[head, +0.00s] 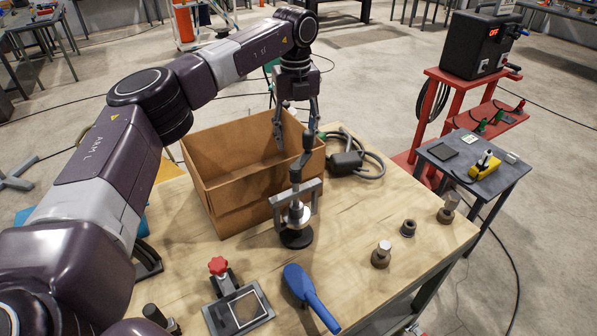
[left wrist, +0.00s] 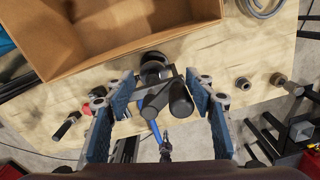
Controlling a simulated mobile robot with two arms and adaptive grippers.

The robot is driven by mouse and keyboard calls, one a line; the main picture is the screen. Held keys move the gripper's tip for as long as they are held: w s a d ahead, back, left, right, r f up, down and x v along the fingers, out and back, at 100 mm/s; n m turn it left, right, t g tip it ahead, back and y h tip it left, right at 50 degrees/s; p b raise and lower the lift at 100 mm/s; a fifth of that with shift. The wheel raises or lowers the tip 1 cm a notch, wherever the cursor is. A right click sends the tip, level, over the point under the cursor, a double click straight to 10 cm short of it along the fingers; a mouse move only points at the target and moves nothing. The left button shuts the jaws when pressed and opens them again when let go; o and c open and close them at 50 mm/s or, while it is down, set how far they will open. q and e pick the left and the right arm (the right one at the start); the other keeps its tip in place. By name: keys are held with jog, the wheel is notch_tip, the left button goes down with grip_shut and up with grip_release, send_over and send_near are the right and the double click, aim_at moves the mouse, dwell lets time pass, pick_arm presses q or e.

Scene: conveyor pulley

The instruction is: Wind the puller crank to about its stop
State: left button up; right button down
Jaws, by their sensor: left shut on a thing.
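The puller (head: 297,213) stands upright on the wooden workbench, a grey metal frame with a screw through its middle, over a dark round pulley (head: 296,238). Its crank (head: 307,143) has a dark upright handle at the top. In the left wrist view, the dark crank handle (left wrist: 181,98) shows between the blue finger pads, closer to the right one. The exact contact is hard to see. My right gripper is not in view.
An open cardboard box (head: 215,190) stands just behind and left of the puller. A black block with a cable (head: 346,160) lies behind. Metal parts (head: 381,255) stand to the right. A blue-handled tool (head: 311,297) and a black tray with a red knob (head: 238,308) lie in front.

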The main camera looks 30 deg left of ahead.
pick_arm(q)
notch_tip(320, 180, up, 7)
jog(key=s+p, duration=0.1)
jog(key=p, duration=0.4)
jog(key=shift+a, duration=0.15)
jog(key=shift+s+r, duration=0.1)
jog(key=shift+r, duration=0.05)
